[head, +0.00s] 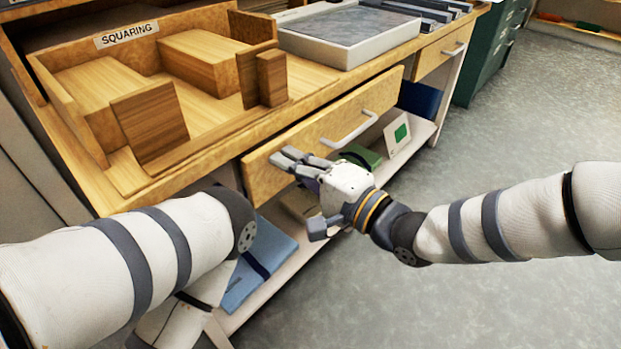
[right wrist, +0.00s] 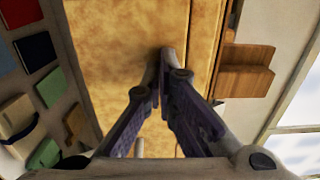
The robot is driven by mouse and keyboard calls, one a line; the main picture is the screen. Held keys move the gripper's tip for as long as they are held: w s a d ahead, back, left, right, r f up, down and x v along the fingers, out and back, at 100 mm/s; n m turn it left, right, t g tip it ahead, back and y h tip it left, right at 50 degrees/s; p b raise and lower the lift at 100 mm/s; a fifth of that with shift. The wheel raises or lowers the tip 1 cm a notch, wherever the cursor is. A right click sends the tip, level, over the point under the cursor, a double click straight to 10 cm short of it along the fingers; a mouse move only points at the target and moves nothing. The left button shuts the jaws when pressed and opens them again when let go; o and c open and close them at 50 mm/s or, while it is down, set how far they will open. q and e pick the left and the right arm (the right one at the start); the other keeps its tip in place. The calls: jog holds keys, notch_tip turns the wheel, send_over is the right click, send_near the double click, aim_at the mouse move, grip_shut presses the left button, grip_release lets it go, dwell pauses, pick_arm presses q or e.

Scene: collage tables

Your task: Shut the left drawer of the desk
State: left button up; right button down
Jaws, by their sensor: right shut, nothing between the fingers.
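The desk's left drawer has a light wooden front (head: 378,98) with a pale bar handle (head: 352,130). In the head view its front stands slightly out from the desk, so it looks a little open. My right gripper (head: 281,159) is shut and empty, with its fingertips at the left part of the drawer front, left of the handle. In the right wrist view the closed fingertips (right wrist: 167,55) point at the wooden face (right wrist: 115,35), very close to it; I cannot tell whether they touch. My left arm is at the left, but its gripper is not in view.
The desk's right drawer (head: 437,55) looks shut. A wooden organiser labelled SQUARING (head: 126,35) and a grey-topped tray (head: 345,30) stand on the desk. Below, a shelf holds a blue folder (head: 262,262) and other items. A green cabinet (head: 488,50) stands beyond. The floor at right is clear.

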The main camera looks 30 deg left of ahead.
jog(key=shift+b+x, duration=0.35)
jog(key=shift+x, duration=0.8)
jog(key=shift+r, duration=0.15)
jog(key=shift+s, duration=0.1)
